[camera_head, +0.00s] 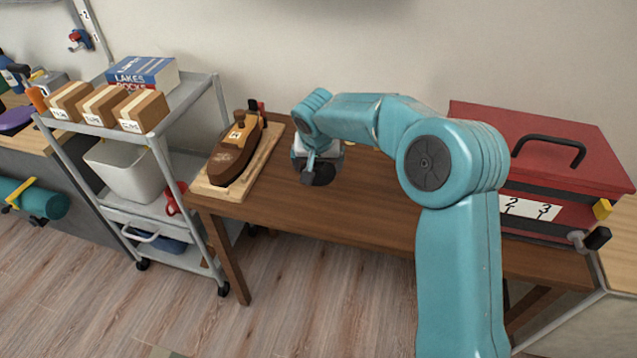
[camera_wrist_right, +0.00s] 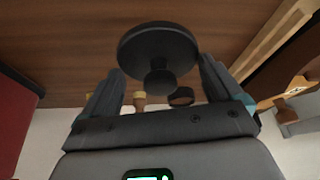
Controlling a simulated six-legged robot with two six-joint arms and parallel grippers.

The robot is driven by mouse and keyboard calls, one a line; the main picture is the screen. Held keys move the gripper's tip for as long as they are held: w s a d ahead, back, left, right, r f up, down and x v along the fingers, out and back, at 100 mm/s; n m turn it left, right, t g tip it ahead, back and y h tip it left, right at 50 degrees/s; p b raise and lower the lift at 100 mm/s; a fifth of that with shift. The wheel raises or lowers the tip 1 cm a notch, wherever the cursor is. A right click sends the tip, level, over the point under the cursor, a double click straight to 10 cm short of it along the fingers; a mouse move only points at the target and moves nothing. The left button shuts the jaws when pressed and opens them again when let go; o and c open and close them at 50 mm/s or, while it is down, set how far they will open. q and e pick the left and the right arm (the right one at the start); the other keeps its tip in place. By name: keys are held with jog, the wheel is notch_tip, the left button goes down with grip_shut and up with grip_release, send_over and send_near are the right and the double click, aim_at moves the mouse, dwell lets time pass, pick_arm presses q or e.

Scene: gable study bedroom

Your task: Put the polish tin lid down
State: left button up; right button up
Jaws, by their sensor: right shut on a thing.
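The polish tin lid (camera_wrist_right: 158,50) is a black round disc with a small knob. My right gripper (camera_wrist_right: 160,85) is shut on it by the knob, the disc facing the brown table. In the head view the lid (camera_head: 318,175) shows as a dark disc under my right gripper (camera_head: 312,160), over the table's left half. I cannot tell whether it touches the table top (camera_head: 365,205). A small dark round thing (camera_wrist_right: 181,97) and a small wooden-topped thing (camera_wrist_right: 139,101) show beyond the fingers; which is the tin is unclear. My left gripper is not in view.
A red toolbox (camera_head: 565,150) stands at the table's right. A grey trolley (camera_head: 165,125) with boxes stands left. The table front between them is clear.

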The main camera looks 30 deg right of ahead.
aim_at(318, 174)
notch_tip(318, 174, down, 6)
jog(key=shift+s+r+b, duration=0.1)
jog(key=shift+b, duration=0.35)
jog(key=shift+f, duration=0.2)
jog(key=o, duration=0.7)
jog(key=shift+r, duration=0.55)
jog(key=p+v, duration=0.1)
jog(key=v, duration=1)
jog(key=shift+s+a+r, duration=0.15)
jog(key=shift+a, duration=0.05)
jog(key=shift+s, duration=0.1)
